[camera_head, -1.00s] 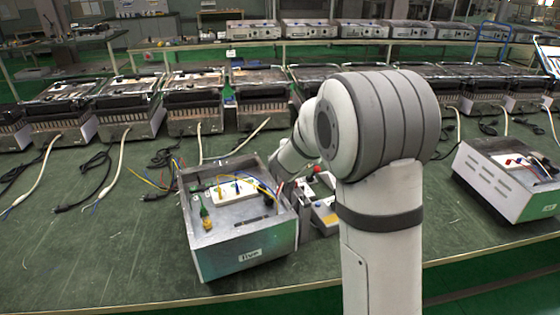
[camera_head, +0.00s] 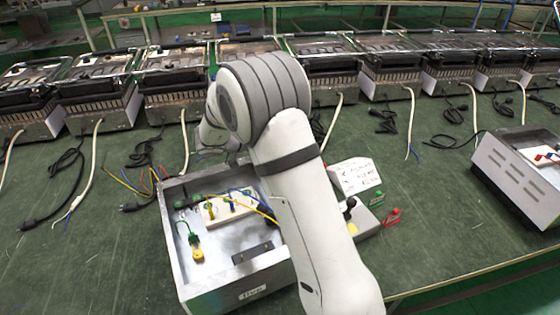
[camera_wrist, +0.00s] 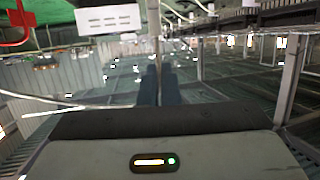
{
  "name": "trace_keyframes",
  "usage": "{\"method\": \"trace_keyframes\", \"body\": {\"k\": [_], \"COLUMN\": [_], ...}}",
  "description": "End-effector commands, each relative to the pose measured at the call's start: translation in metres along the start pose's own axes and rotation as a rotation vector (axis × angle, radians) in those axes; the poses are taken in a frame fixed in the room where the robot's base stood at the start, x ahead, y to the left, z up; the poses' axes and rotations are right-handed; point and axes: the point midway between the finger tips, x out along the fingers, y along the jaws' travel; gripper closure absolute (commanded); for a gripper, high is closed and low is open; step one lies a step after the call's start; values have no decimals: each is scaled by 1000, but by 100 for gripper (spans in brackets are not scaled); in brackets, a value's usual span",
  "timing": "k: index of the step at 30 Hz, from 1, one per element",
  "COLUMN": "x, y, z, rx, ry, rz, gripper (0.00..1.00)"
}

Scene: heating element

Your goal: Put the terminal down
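The grey metal box (camera_head: 215,287) stands open on the green table (camera_head: 440,215), its front label partly readable. Inside it are a white terminal block (camera_head: 215,211) with blue and yellow wires and a yellow-tipped green lead (camera_head: 197,252). A green connector (camera_head: 377,198) and a red connector (camera_head: 391,217) show right of my arm. I cannot tell which piece is the terminal. My gripper is hidden behind my arm in the head view. In the wrist view its dark fingers (camera_wrist: 159,82) are close together; whether anything is between them is unclear.
A white handwritten card (camera_head: 355,176) and a black knob (camera_head: 350,203) are right of my arm. Another metal box (camera_head: 515,180) stands at the right. Several heating units (camera_head: 185,95) line the back, with loose cables (camera_head: 85,180) in front.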

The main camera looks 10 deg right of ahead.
Motion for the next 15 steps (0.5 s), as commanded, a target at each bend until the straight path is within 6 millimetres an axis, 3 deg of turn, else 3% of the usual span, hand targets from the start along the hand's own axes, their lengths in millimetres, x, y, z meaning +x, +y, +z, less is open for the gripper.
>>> {"method": "trace_keyframes", "body": {"k": [3, 15], "x": [5, 16], "y": [0, 0], "z": [20, 61], "rx": [-3, -4], "ry": [0, 0], "rz": [-2, -8], "gripper": [100, 100]}}
